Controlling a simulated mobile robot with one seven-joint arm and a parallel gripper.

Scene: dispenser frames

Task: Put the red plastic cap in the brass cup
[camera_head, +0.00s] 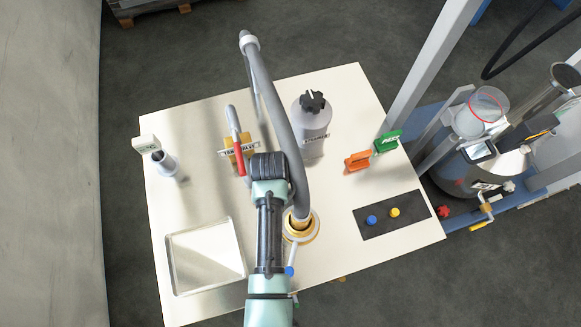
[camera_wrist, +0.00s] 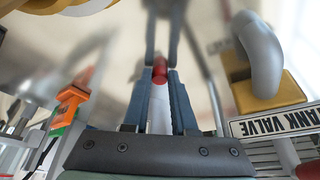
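In the wrist view, my gripper (camera_wrist: 161,68) has its two dark fingers close together around a small red piece, which looks like the red plastic cap (camera_wrist: 160,72). In the head view my arm's end hides the gripper and the cap. A round brass piece (camera_head: 315,232), which looks like the brass cup, stands on the table to the lower right of my arm's end. The lower end of a grey hose lines up with its middle, and I cannot tell whether it enters it.
The grey hose (camera_head: 271,90) arches over the table (camera_head: 200,120). A grey bottle (camera_head: 312,120), a tank valve with a red handle (camera_head: 239,157) and a shallow tray (camera_head: 205,257) are around my arm. A dark mat (camera_head: 385,226) holds blue and yellow caps.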

